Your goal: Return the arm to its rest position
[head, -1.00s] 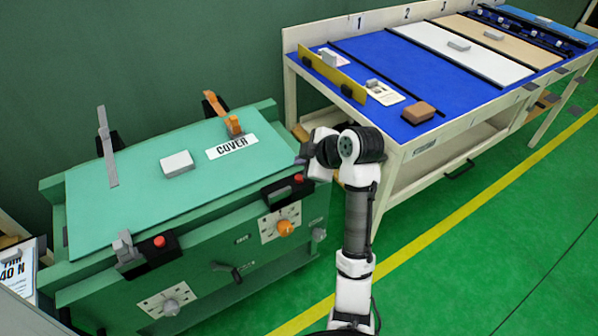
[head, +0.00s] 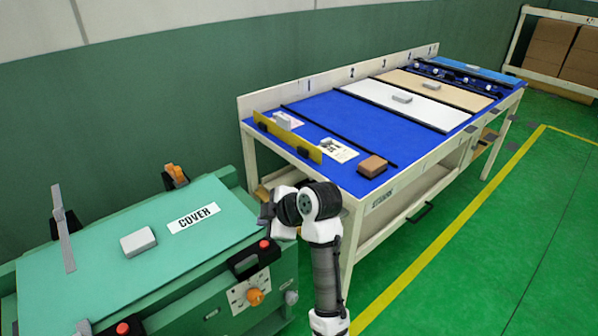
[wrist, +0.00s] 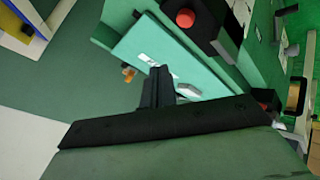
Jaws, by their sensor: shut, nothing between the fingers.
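My arm (head: 325,265) is raised and bent in the head view, between the green machine and the long workbench. My gripper (head: 266,217) points left beside the right edge of the green COVER panel (head: 105,280). Its fingers are small and dark there, and I cannot tell its height above the panel. In the wrist view the fingers (wrist: 158,87) are together with nothing between them. The COVER panel (wrist: 142,42) shows behind them, apart from them.
The green machine carries a grey block (head: 138,242), upright clamps and red buttons (head: 264,244). The blue-topped workbench (head: 325,112) stands behind and right of my arm, with a brown block (head: 372,166) near its front corner. Open green floor (head: 470,270) lies to the right.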

